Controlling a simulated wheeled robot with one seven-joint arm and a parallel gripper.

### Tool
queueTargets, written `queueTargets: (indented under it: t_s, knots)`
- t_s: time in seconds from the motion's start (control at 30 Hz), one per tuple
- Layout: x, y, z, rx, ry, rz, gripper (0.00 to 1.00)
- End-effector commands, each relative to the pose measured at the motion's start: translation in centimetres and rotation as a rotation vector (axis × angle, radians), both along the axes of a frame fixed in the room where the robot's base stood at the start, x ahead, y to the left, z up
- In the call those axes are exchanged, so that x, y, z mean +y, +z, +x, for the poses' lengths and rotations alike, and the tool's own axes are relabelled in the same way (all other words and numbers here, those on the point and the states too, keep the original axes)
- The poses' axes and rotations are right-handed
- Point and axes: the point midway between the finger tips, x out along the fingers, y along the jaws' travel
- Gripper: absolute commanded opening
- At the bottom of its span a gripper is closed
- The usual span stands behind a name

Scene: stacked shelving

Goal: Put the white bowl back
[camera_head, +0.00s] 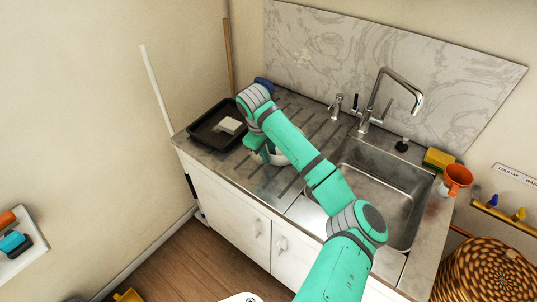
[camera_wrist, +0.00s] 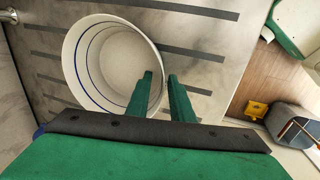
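The white bowl (camera_head: 279,159) sits on the ribbed metal drainboard left of the sink, partly hidden by my arm in the head view. In the wrist view the bowl (camera_wrist: 118,62) shows its open inside, with thin blue rings. My gripper (camera_wrist: 160,74) is at the bowl's right rim in that view. One green finger reaches over the inside of the bowl and the other is just outside the rim. A gap shows between the fingers, so the gripper looks open around the rim. Contact with the wall cannot be made out. In the head view my gripper (camera_head: 258,150) is low beside the bowl.
A black tray (camera_head: 204,135) holding a white block (camera_head: 230,125) stands left of the bowl. The sink (camera_head: 385,185) with its tall faucet (camera_head: 398,88) lies to the right. An orange cup (camera_head: 457,178) and a yellow sponge box (camera_head: 438,159) stand at the far right.

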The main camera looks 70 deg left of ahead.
Motion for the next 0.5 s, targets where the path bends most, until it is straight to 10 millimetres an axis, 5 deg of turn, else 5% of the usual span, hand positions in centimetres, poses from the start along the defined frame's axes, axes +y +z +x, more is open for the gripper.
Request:
queueTargets:
  t_s: [0.5]
  knots:
    - [-1.0,9.0,-1.9,-0.003,0.002,0.002,0.21]
